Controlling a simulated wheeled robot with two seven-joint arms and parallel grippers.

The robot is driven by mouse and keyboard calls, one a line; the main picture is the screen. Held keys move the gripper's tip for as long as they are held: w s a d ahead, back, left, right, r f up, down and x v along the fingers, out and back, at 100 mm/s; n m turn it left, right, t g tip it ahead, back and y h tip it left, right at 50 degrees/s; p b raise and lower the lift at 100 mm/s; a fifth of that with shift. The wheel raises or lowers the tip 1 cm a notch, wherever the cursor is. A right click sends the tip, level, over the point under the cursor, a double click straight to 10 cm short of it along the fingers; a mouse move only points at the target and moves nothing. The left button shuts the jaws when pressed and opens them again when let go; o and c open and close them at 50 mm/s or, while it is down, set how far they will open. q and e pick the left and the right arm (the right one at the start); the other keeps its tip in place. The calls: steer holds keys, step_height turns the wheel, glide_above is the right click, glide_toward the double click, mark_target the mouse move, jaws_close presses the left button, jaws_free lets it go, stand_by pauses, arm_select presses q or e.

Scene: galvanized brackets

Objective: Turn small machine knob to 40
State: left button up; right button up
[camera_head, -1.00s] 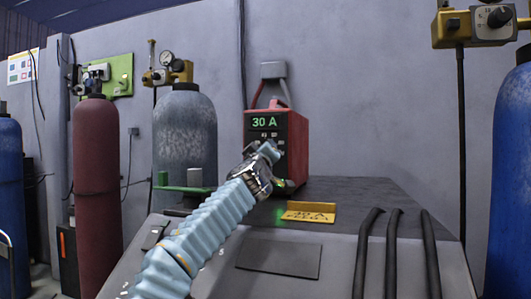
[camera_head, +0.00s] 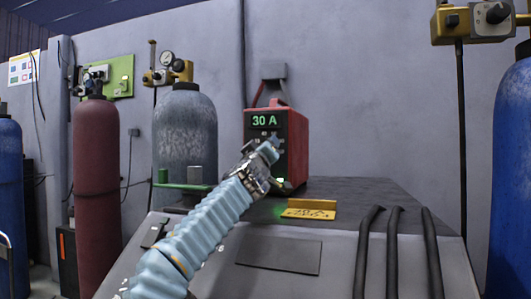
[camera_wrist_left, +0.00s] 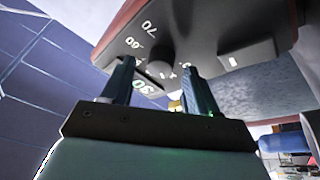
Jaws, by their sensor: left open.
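The small red machine (camera_head: 294,142) stands on the grey bench, and its green display (camera_head: 264,120) reads 30 A. In the left wrist view its panel (camera_wrist_left: 215,30) carries white numbers, with 70 and 60 legible. The dark round knob (camera_wrist_left: 160,62) shows on this panel between my fingers. My left gripper (camera_head: 272,148) is at the machine's front, partly covering the panel. In the left wrist view the open left gripper (camera_wrist_left: 160,82) has one finger on each side of the knob. I cannot tell whether the fingers touch it. My right gripper is not in view.
A yellow sign (camera_head: 309,210) lies on the bench top (camera_head: 360,190) in front of the machine. Thick black cables (camera_head: 393,245) run over the bench's front edge at right. Gas cylinders (camera_head: 97,160) stand at left, and a blue one (camera_head: 510,180) at far right.

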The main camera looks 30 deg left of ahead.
arm_select(q)
steer(key=b+v, duration=0.4)
steer(key=v, duration=0.2)
steer(key=shift+s+f, duration=0.15)
steer(key=shift+s, duration=0.05)
steer(key=shift+d, duration=0.15)
steer(key=s+d+n+g+b, duration=0.1)
steer(key=s+d+n+b, duration=0.2)
steer(key=s+n+b, duration=0.15)
steer(key=w+a+r+y+p, duration=0.1)
steer(key=w+a+p, duration=0.4)
steer(key=w+p, duration=0.5)
steer(key=shift+w+a+r+g+p, duration=0.2)
steer(key=shift+w+r+g+p, duration=0.1)
steer(key=shift+w+r, duration=0.4)
steer(key=shift+f, duration=0.1)
